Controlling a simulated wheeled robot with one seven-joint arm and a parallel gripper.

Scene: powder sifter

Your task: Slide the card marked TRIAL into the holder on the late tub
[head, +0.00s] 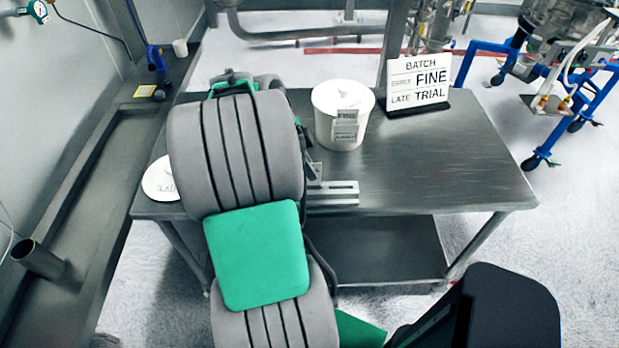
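A white tub (325,103) with a lid stands upright on the steel table, right of my arm. A holder with a printed label (346,127) is on its front; its words are too small to read surely. Another white round thing (155,182), perhaps the late tub, shows at the table's left edge. Its lettering seems to read LATE, and my arm hides most of it. No loose card marked TRIAL can be made out. My gripper is hidden behind my grey and green arm.
A sign (418,80) on the table (455,165) reads BATCH, EARLY FINE, LATE TRIAL. A metal channel piece (335,193) lies at the front edge beside my arm. The table's right side is clear. A blue wheeled frame (570,125) stands beyond it.

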